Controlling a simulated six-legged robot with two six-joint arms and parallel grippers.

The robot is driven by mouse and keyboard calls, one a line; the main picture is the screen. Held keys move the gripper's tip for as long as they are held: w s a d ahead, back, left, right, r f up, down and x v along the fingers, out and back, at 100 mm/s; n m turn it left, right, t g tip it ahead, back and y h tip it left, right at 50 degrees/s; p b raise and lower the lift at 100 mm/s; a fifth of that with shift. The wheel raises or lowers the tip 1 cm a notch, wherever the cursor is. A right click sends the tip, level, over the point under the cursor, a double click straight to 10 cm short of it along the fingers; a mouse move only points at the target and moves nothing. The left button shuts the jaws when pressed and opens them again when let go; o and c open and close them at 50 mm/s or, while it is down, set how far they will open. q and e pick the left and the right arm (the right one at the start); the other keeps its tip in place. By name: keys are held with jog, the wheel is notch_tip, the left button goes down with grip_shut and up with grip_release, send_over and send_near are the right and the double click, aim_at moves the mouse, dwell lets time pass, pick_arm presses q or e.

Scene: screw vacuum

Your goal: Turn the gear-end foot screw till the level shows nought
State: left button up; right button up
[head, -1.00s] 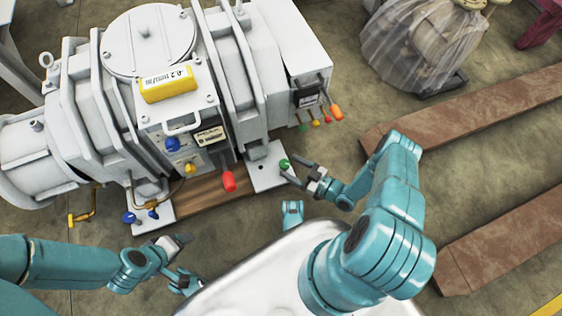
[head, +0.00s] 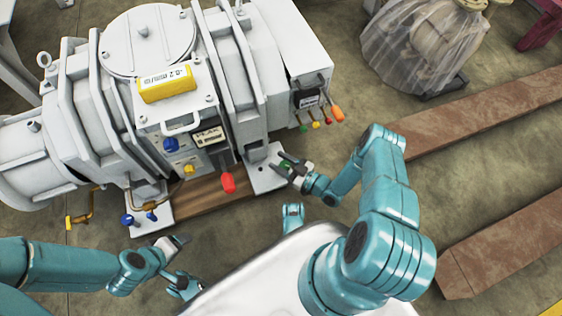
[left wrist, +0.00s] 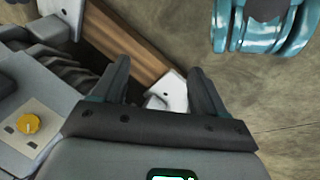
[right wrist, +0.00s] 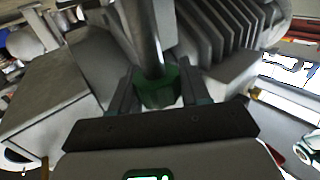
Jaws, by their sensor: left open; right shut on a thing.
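The green foot screw (head: 285,165) stands on the foot plate at the right end of the white pump (head: 95,115). My right gripper (head: 289,166) comes in from the right and is shut on the screw's green knob, which it partly hides. In the right wrist view the green knob (right wrist: 158,88) sits between both fingers, below a grey shaft. The yellow level (head: 166,82) lies on the pump's top; its display seems to read -0.2 mm/m, in small, blurred figures. My left gripper (head: 182,262) is open and empty, low in front of the pump.
A blue knob (head: 127,219) is at the left foot, and a red handle (head: 228,183) hangs between the feet above a wooden beam (head: 200,196). Small coloured levers (head: 316,122) are up right. Brown rails (head: 500,240) lie on the floor at right.

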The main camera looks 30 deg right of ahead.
jog(key=m+h, duration=0.1)
jog(key=h, duration=0.1)
jog(key=m+t+h+p, duration=0.1)
jog(key=m+h, duration=0.1)
jog(key=shift+r+p, duration=0.15)
jog(key=shift+p, duration=0.15)
jog(key=h, duration=0.1)
jog(key=m+h, duration=0.1)
jog(key=shift+d+h, duration=0.25)
jog(key=shift+h, duration=0.05)
pick_arm(q)
jog(key=shift+s+d+r+g, duration=0.2)
jog(key=shift+s+r+g, duration=0.1)
jog(key=shift+s+r, duration=0.7)
jog(key=shift+w, duration=0.15)
pick_arm(e)
jog(key=o, duration=1)
pick_arm(q)
jog(key=shift+a, duration=0.1)
pick_arm(e)
jog(key=shift+s, duration=0.1)
